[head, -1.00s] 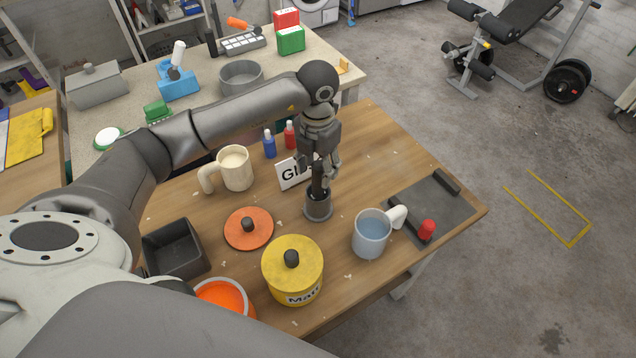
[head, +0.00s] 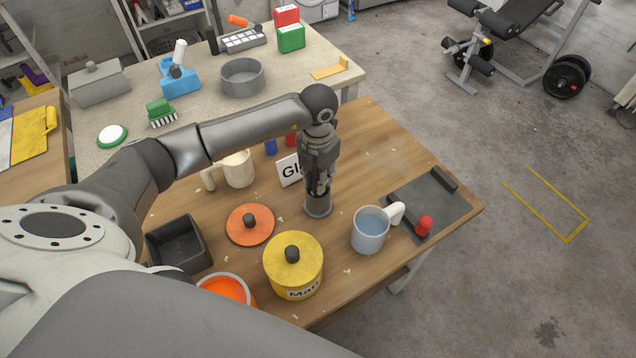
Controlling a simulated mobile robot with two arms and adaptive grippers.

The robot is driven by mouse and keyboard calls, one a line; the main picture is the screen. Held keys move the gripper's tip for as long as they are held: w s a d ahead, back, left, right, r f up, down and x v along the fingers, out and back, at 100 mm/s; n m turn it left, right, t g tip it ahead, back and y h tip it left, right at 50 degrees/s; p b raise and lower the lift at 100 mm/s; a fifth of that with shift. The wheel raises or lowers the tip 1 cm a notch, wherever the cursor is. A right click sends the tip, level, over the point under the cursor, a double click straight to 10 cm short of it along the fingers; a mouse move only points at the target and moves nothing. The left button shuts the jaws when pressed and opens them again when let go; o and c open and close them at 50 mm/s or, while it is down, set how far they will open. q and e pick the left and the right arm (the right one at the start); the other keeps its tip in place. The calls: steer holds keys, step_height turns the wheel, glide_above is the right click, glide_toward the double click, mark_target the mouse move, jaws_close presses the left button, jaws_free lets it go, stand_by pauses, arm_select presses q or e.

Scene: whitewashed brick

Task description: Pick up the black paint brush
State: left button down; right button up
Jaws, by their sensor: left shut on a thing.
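My left gripper (head: 319,188) points down over a small grey cup (head: 318,209) near the middle of the wooden table. It is shut on the black paint brush (head: 321,184), which stands upright in the cup. The fingers hide most of the brush, and its lower end is inside the cup. The gripper's tips are just above the cup's rim. My right gripper is not in view.
A white sign (head: 288,171) and cream mug (head: 238,169) stand behind and left of the cup. An orange lid (head: 264,231), yellow pot (head: 293,272) and water mug (head: 369,234) are nearer. A dark tray (head: 420,208) lies right. Wood behind the tray is clear.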

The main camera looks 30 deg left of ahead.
arm_select(q)
steer(key=shift+r, duration=0.2)
step_height(320, 180, up, 8)
steer(key=b, duration=0.2)
steer(key=shift+r+b, duration=0.25)
steer(key=shift+b, duration=0.15)
steer(key=shift+r, duration=0.55)
